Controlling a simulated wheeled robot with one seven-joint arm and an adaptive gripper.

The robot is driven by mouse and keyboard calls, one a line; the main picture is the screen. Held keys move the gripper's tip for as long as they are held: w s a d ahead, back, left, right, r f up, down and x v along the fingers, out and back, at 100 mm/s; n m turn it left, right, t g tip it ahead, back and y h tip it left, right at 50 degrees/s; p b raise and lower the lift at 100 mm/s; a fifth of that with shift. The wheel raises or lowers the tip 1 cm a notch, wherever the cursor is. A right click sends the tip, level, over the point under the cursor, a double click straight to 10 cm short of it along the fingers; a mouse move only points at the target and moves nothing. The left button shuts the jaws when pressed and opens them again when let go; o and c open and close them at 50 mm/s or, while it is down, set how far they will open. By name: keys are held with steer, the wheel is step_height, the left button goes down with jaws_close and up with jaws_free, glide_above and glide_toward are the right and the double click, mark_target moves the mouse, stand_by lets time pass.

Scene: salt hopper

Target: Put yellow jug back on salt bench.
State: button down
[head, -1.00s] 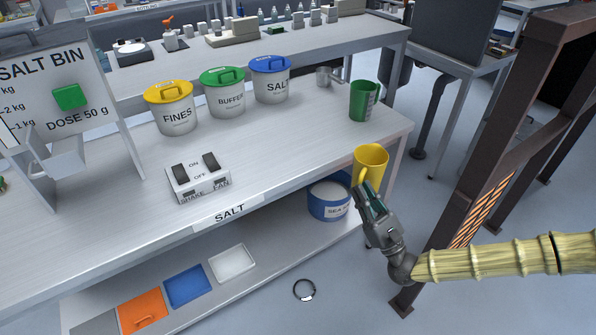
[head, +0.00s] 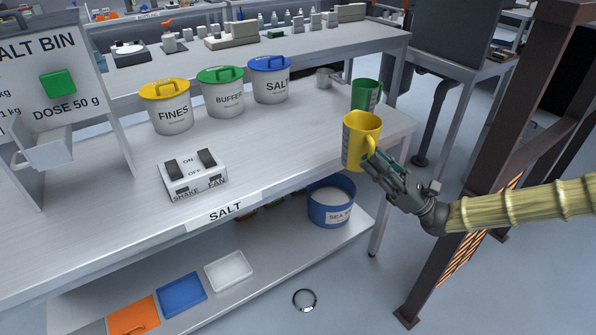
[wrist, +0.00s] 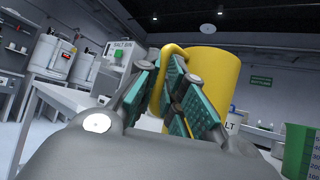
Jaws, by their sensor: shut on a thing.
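The yellow jug (head: 360,141) is upright near the front right edge of the salt bench (head: 300,158). I cannot tell whether its base touches the bench top or hangs just above it. My gripper (head: 374,159) is shut on the jug's handle, on the right side of the jug. In the wrist view the gripper's teal-padded fingers (wrist: 178,88) close around the yellow handle, and the jug (wrist: 215,75) stands behind them.
A green jug (head: 366,94) stands just behind the yellow jug. Lidded tubs (head: 223,94) line the bench's back, and a switch box (head: 194,175) sits left. The bench top between them is clear. A brown metal frame (head: 480,180) stands right, near my arm.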

steer(key=w+a+f+g, duration=0.1)
steer(key=w+a+f, duration=0.1)
steer(key=a, duration=0.5)
steer(key=w+a+f+n+g+b, duration=0.1)
steer(key=w+a, duration=0.1)
steer(key=a, duration=0.5)
steer(key=shift+a+f, duration=0.3)
steer(key=shift+f, duration=0.1)
stand_by(0.4)
steer(key=shift+f, duration=0.2)
steer(key=c, duration=1.5)
jaws_free()
steer(key=shift+r, duration=0.1)
steer(key=v, duration=1.2)
steer(key=shift+a+b, duration=0.1)
steer(key=shift+b, duration=0.25)
